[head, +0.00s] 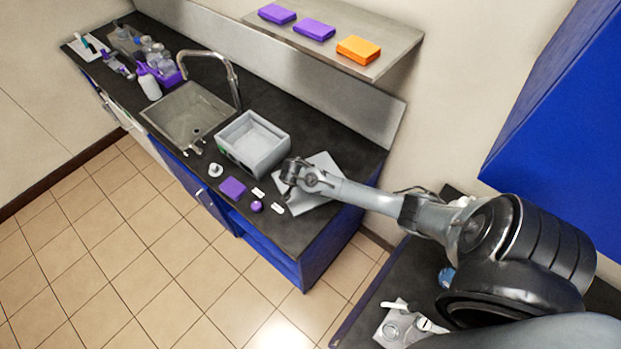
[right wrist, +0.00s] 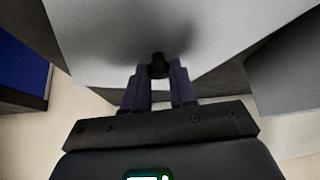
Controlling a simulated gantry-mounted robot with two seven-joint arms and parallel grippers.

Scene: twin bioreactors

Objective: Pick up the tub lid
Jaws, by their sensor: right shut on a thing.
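The tub lid is a flat light-grey plate (head: 297,207) near the right end of the dark counter, partly hidden under my right arm. In the right wrist view the lid (right wrist: 110,38) fills the upper middle, with a small black knob (right wrist: 158,68) on it. My right gripper (head: 288,182) is over the lid; in the right wrist view its two fingers (right wrist: 159,80) are shut on the knob. I cannot tell whether the lid touches the counter. The open grey tub (head: 239,157) stands just left of the lid. My left gripper is not in view.
A purple box (head: 232,188), a purple round item (head: 256,206) and small white pieces (head: 277,208) lie at the counter's front edge. A sink (head: 190,115) with a tap is left of the tub. A shelf (head: 390,52) with boxes hangs behind.

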